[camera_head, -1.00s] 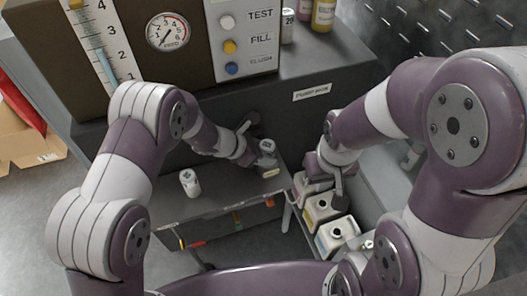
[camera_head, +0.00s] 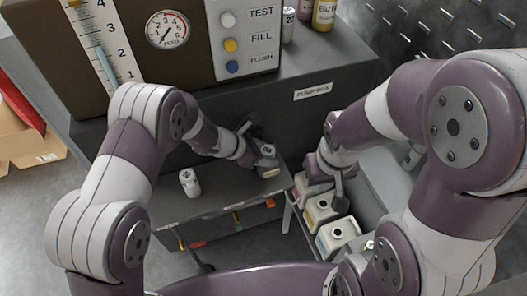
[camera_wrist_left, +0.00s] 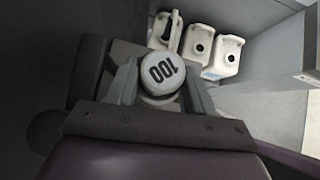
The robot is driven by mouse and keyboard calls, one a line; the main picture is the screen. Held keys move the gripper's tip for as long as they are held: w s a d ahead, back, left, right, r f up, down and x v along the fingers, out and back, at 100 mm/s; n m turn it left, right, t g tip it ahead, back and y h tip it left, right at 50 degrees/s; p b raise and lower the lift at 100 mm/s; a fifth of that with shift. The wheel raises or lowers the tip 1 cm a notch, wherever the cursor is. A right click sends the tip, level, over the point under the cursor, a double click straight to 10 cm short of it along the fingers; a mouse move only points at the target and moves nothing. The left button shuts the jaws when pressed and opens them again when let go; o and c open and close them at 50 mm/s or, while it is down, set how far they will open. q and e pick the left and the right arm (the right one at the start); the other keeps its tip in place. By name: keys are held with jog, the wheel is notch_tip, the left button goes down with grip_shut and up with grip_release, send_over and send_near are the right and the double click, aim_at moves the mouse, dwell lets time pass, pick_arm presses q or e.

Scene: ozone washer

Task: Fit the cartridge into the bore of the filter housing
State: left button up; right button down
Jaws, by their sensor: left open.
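A white cylindrical cartridge marked 100 (camera_wrist_left: 162,72) stands between the fingers of my left gripper (camera_wrist_left: 163,88) in the left wrist view. The fingers are open on either side of it; I cannot tell whether they touch it. In the head view my left gripper (camera_head: 256,160) is at the right part of the low grey shelf (camera_head: 215,200). Another white cartridge (camera_head: 189,184) stands upright on this shelf, further left. My right gripper (camera_head: 338,190) is over the white jugs, too small to show its fingers clearly. I cannot pick out the filter housing or its bore.
Several white jugs (camera_head: 338,236) stand right of the shelf; they show in the left wrist view too (camera_wrist_left: 225,57). A dark cabinet (camera_head: 180,85) with a pressure gauge (camera_head: 167,30) and a button panel (camera_head: 243,40) rises behind. Bottles (camera_head: 324,14) stand on its ledge.

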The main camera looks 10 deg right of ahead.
pick_arm(q)
jog(key=shift+s+r+p, duration=0.25)
jog(key=shift+r+p, duration=0.1)
jog(key=shift+p, duration=0.2)
jog(key=v, duration=1.2)
jog(key=shift+w, duration=0.2)
jog(key=s+a+r+m+y+p, duration=0.1)
jog(key=s+a+r+m+y, duration=0.2)
jog(key=s+a+m, duration=0.4)
jog(key=s+a+r+m+g+y+p, duration=0.1)
jog(key=s+a+r+m+y, duration=0.2)
jog(key=s+a+m+y, duration=0.2)
jog(key=s+a+m, duration=0.3)
jog(key=a+m, duration=0.3)
jog(key=m, duration=0.3)
jog(key=shift+a+r+m+y, duration=0.2)
jog(key=shift+a+m+y, duration=0.05)
jog(key=shift+m+y, duration=0.05)
jog(key=shift+s, duration=0.15)
